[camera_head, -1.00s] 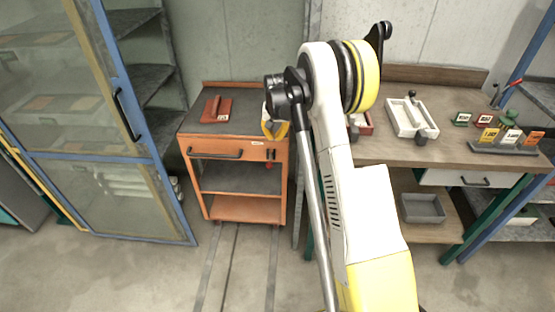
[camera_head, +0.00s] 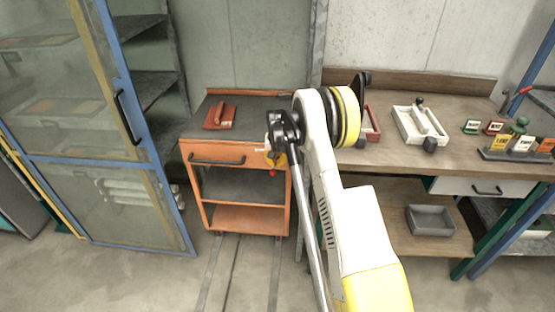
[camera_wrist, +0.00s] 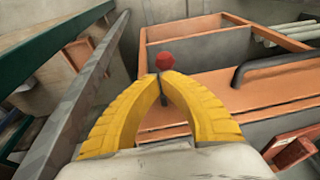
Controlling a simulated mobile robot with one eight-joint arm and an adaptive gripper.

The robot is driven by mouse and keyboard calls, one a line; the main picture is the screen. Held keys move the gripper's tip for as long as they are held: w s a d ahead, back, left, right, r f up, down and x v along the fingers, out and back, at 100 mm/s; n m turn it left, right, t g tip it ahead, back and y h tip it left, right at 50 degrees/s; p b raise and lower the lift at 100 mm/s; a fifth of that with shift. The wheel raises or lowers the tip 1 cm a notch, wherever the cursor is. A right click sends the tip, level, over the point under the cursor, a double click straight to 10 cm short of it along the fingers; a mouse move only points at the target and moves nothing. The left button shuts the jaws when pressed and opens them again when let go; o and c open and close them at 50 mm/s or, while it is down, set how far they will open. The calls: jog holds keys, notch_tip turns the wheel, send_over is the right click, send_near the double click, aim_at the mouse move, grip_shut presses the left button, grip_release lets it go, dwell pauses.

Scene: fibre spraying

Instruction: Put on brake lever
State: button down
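The orange cart (camera_head: 240,217) stands left of the workbench, with a dark top and a drawer. The brake lever (camera_head: 272,173) has a small red knob near the cart's right front corner, just below my gripper (camera_head: 275,157). In the wrist view, the red knob of the brake lever (camera_wrist: 165,61) shows just beyond the yellow fingertips of my gripper (camera_wrist: 163,82). The fingertips are brought together, and a dark stem shows in the gap behind them. I cannot tell whether they touch the lever.
A red object (camera_head: 220,115) lies on the cart top. The glass-doored cabinet (camera_head: 95,140) stands at left. The workbench (camera_head: 385,155) at right holds a white tray (camera_head: 405,123) and several coloured blocks. A grey bin (camera_head: 430,220) sits on its lower shelf. Floor before the cart is clear.

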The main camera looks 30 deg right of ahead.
jog(key=shift+a+f, duration=0.1)
jog(key=shift+f, duration=0.45)
jog(key=shift+s+a+f+b, duration=0.2)
jog(key=shift+f+b, duration=0.2)
jog(key=shift+f, duration=0.2)
dwell(0.5)
jog(key=shift+s+a+f+b, duration=0.1)
jog(key=shift+s+f+b, duration=0.15)
jog(key=shift+f+b, duration=0.95)
jog(key=shift+f, duration=1.15)
jog(key=s+a+r+p, duration=0.5)
jog(key=s+r, duration=0.3)
jog(key=s, duration=0.1)
jog(key=shift+s+r, duration=0.2)
jog(key=shift+r, duration=0.2)
